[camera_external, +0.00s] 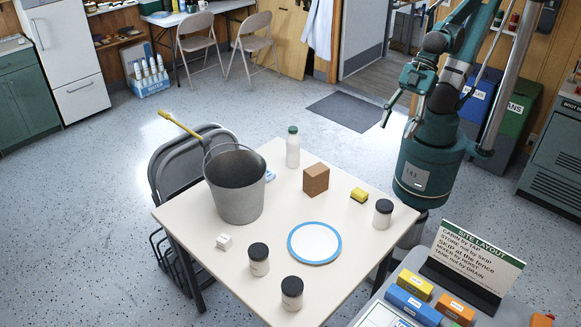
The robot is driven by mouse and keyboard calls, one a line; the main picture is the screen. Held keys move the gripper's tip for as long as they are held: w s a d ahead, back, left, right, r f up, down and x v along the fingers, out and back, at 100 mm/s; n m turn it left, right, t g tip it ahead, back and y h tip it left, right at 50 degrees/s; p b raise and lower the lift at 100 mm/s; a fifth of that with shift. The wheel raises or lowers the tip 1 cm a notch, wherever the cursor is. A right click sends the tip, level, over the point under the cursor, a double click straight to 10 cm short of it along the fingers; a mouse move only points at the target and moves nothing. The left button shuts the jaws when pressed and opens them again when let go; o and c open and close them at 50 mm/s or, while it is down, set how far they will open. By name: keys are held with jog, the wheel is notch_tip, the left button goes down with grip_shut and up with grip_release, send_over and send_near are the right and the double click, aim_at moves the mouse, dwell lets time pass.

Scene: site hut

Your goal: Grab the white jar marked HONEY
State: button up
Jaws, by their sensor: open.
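Three pale jars with black lids stand upright on the cream table (270,170). One jar (383,215) is near the table's right corner, one (259,260) is left of the plate, and one (292,294) is at the front edge. Their labels are too small to read, so I cannot tell which is marked HONEY. My gripper (401,115) is open and empty, raised at the upper right, apart from all the jars.
A grey bucket (237,195) with a yellow-handled tool, a white bottle (293,150), a brown box (315,180), a yellow sponge (359,195), a blue-rimmed plate (314,243) and a white block (224,241) share the table. A sign (478,262) stands at lower right.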

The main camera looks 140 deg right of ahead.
jog(key=shift+o, duration=0.4)
jog(key=shift+w+r, duration=0.1)
jog(key=shift+w, duration=0.05)
jog(key=w+r+n+g, duration=0.1)
jog(key=w+r+n, duration=0.1)
jog(key=w, duration=0.5)
jog(key=w+r+n+g, duration=0.1)
jog(key=w+r+n, duration=0.15)
jog(key=w, duration=0.45)
jog(key=n+g, duration=0.3)
jog(key=n, duration=0.5)
send_over(292, 284)
jog(key=s, duration=1.1)
notch_tip(292, 284, down, 13)
jog(key=w+f+n, duration=0.1)
jog(key=w+f, duration=0.2)
jog(key=f, duration=0.2)
jog(key=w+f+n+g, duration=0.1)
jog(key=w+f, duration=0.3)
jog(key=f, duration=0.1)
jog(key=w+f+n+g, duration=0.1)
jog(key=w+f+n, duration=0.1)
jog(key=f, duration=0.3)
jog(key=shift+w+f, duration=0.2)
jog(key=shift+w, duration=0.6)
jog(key=shift+w+f, duration=0.2)
jog(key=shift+f, duration=0.25)
